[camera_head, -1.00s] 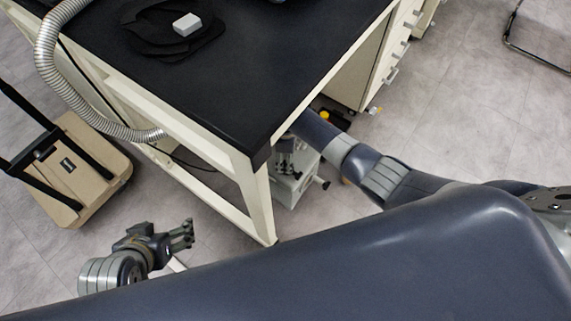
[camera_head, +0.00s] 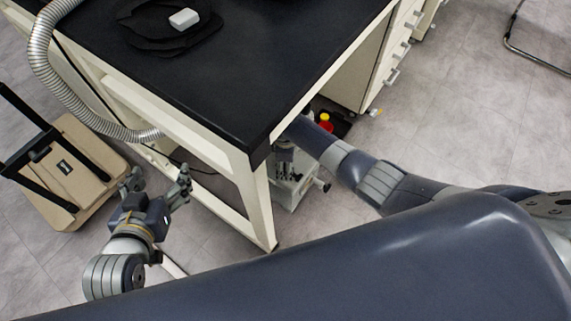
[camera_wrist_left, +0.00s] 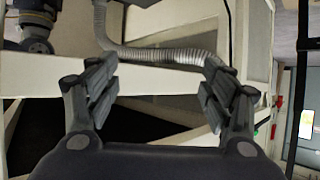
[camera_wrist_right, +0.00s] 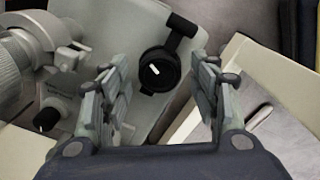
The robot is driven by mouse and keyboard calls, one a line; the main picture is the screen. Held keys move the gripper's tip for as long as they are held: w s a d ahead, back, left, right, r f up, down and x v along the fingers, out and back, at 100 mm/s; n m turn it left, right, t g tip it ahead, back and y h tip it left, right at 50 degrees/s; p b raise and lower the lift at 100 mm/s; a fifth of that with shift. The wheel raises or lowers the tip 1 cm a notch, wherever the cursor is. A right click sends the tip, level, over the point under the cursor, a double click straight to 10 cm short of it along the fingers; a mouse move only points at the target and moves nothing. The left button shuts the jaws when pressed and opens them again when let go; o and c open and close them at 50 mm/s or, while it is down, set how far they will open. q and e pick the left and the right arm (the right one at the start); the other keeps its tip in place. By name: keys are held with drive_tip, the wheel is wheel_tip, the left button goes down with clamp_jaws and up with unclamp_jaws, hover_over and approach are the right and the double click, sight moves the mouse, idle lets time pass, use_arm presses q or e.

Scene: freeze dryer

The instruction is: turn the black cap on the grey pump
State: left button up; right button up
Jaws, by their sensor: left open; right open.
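The grey pump (camera_head: 291,188) stands on the floor under the table's near corner, partly hidden by my right arm and a table leg. In the right wrist view, the round black cap (camera_wrist_right: 158,71) with a white mark sits on the pump's light grey casing (camera_wrist_right: 120,28). My right gripper (camera_wrist_right: 163,88) is open and empty, with the cap showing between its fingertips; I cannot tell the remaining distance. The right gripper is hidden in the head view. My left gripper (camera_head: 158,181) is open and empty, left of the table leg; it also shows in the left wrist view (camera_wrist_left: 158,85).
The black-topped table (camera_head: 235,85) overhangs the pump, and its cream leg (camera_head: 257,205) stands beside it. A ribbed hose (camera_head: 45,75) hangs at the left, near a beige wheeled box (camera_head: 75,165). A smaller black knob (camera_wrist_right: 46,119) is on the pump's left part.

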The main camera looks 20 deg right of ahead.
drive_tip(key=c, duration=1.1)
drive_tip(key=shift+o, duration=0.2)
use_arm(q)
drive_tip(key=shift+s+f, duration=0.1)
use_arm(e)
drive_tip(key=m+p, duration=0.2)
drive_tip(key=m, duration=0.1)
drive_tip(key=shift+r, duration=0.15)
drive_tip(key=m+p, duration=0.1)
drive_tip(key=m, duration=0.2)
drive_tip(key=shift+p, duration=0.3)
use_arm(q)
drive_tip(key=s+a+f+g+y, duration=0.1)
drive_tip(key=s+a+f+g, duration=0.1)
drive_tip(key=s, duration=0.5)
drive_tip(key=s+a+f+g+y, duration=0.1)
drive_tip(key=s+a+f+g, duration=0.2)
drive_tip(key=s+g, duration=0.3)
drive_tip(key=shift+s+f+g+p, duration=0.3)
drive_tip(key=shift+s+f+p, duration=0.25)
drive_tip(key=shift+f, duration=0.3)
use_arm(e)
drive_tip(key=shift+w+m, duration=0.1)
drive_tip(key=shift+m, duration=1.5)
